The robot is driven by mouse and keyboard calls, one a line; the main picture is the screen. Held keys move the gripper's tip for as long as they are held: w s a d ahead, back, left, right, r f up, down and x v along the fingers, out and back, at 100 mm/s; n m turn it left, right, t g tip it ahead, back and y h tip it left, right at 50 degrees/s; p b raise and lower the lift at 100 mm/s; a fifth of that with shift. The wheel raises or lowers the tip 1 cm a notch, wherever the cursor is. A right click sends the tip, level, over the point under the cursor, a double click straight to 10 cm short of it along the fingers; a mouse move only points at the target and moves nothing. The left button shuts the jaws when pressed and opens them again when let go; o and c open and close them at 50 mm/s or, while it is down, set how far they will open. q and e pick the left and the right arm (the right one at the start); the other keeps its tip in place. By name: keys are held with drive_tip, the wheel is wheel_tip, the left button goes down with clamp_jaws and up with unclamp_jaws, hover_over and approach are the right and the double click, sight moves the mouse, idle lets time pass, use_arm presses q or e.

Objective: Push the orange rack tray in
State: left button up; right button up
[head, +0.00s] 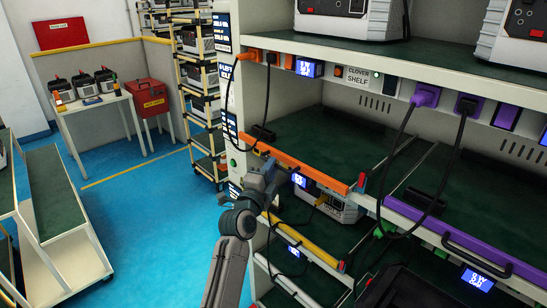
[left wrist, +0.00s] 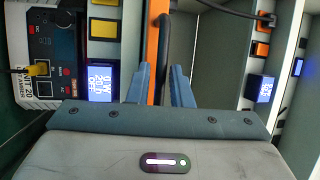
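The orange rack tray has an orange front bar (head: 300,165) and a dark green bed, and sits at mid height in the rack. Its front looks roughly in line with the purple tray; exact depth is hard to judge. In the left wrist view the orange bar (left wrist: 152,45) runs up and down beside its black handle (left wrist: 164,45). My left gripper (head: 267,172) is at the left part of the bar. In the left wrist view its fingers (left wrist: 162,80) are apart, with the handle showing in the gap; contact is unclear. My right gripper is out of view.
A purple-fronted tray (head: 460,248) adjoins on the right. Black cables hang from orange (head: 248,57) and purple (head: 426,95) plugs across the shelf front. A tester (head: 335,205) sits below the orange tray. Blue floor (head: 150,210) is open on the left.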

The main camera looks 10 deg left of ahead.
use_arm(q)
drive_tip(key=shift+x, duration=0.85)
drive_tip(key=shift+w, duration=0.2)
clamp_jaws()
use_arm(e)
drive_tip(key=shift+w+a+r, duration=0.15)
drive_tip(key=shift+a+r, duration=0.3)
